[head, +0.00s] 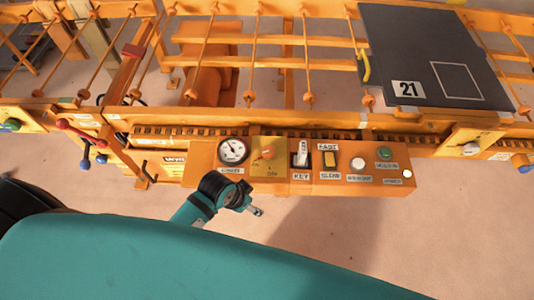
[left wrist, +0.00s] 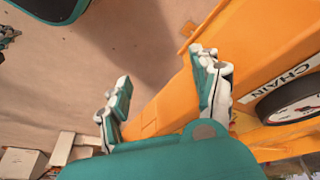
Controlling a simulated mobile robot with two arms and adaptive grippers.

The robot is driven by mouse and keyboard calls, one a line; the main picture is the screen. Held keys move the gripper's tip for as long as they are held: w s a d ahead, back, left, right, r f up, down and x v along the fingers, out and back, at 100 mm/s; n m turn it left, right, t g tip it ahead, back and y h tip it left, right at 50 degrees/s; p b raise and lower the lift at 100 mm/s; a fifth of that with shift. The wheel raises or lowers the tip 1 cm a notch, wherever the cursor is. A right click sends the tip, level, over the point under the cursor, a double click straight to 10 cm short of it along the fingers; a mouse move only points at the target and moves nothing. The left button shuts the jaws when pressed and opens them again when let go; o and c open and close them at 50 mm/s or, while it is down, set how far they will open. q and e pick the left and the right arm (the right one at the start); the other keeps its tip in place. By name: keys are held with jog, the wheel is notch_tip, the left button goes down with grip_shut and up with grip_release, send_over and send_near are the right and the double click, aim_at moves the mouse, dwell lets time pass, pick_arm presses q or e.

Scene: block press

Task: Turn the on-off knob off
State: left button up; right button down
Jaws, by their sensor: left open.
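The on-off knob (head: 267,153) is a small orange-red knob on a yellow plate marked on and off, on the front of the orange control panel. My left gripper (head: 257,211) is just below the panel in the head view, under the gauge and the knob plate, apart from the knob. In the left wrist view the left gripper (left wrist: 160,65) has its two fingers spread and nothing held between them. The orange panel box lies behind and beside the right-hand finger. The knob is not visible in the left wrist view. My right gripper is not in view.
A round gauge (head: 233,151) labelled chain sits left of the knob; it also shows in the left wrist view (left wrist: 290,103). Open floor lies below the panel.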

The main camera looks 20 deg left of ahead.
pick_arm(q)
jog(key=w+d+r+m, duration=0.1)
jog(key=w+r+m, duration=0.1)
jog(key=m, duration=0.1)
jog(key=w+d+r+m+g+h+b, duration=0.1)
jog(key=w+d+r+m, duration=0.1)
jog(key=w+r+m, duration=0.1)
jog(key=w+d+r+m+h, duration=0.1)
jog(key=w+r+m, duration=0.2)
jog(key=shift+w+d+r+g+b, duration=0.1)
jog(key=shift+w+d+g+b, duration=0.15)
jog(key=shift+g+b, duration=0.1)
jog(key=w+a+r+m+g, duration=0.2)
jog(key=w+a+r+m, duration=0.2)
jog(key=w+a+r, duration=0.2)
jog(key=m, duration=0.1)
send_near(267, 150)
jog(key=x, duration=0.9)
jog(key=shift+d+f, duration=0.1)
jog(key=shift+d, duration=0.1)
